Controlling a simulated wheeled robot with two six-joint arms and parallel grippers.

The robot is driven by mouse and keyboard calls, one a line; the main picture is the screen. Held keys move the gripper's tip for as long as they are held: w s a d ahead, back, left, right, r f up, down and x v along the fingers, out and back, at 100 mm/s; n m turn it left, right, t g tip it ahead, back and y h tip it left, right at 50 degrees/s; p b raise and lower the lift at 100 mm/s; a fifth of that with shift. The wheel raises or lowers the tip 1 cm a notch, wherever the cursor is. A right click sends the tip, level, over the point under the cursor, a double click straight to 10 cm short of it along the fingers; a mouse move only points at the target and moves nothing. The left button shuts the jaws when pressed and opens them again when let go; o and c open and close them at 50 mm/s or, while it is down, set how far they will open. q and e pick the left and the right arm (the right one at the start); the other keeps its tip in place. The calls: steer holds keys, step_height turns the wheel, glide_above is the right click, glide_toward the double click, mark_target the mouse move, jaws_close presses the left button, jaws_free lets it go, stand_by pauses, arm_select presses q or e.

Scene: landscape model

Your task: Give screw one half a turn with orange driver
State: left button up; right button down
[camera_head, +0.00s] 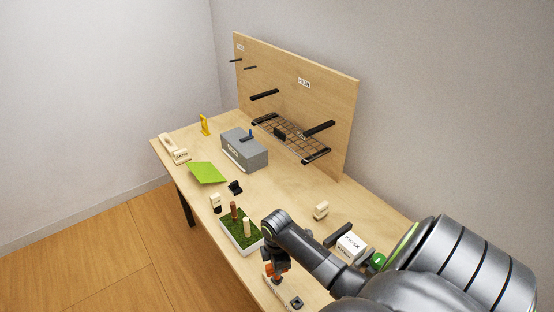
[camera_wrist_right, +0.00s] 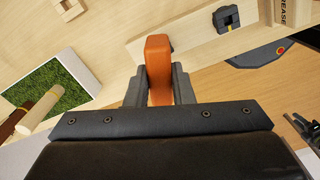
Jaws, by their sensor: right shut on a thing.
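My right gripper (camera_head: 274,264) hangs over the near part of the table, by a pale wooden strip. It is shut on the orange driver (camera_wrist_right: 158,62), whose handle stands between the two fingers in the right wrist view. The driver's lower end is hidden, and I cannot tell whether it touches anything. The pale wooden strip (camera_wrist_right: 188,40) lies behind the handle and bears a dark block with a hole (camera_wrist_right: 228,17). No screw can be clearly made out in either view. My left gripper is not in view.
A grass tray (camera_head: 232,241) with brown and cream posts stands left of the gripper. A kiosk box (camera_head: 351,244) stands to the right. Farther back are a grey box (camera_head: 245,151), a green sheet (camera_head: 206,172) and an upright pegboard (camera_head: 300,100). The table's left-front edge is close.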

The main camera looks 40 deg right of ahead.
steer(key=shift+m, duration=0.3)
steer(key=shift+m, duration=0.6)
steer(key=shift+r+n, duration=0.1)
steer(key=shift+n, duration=0.6)
steer(key=shift+r, duration=1.45)
steer(key=shift+r, duration=2.5)
steer(key=shift+s+f, duration=0.1)
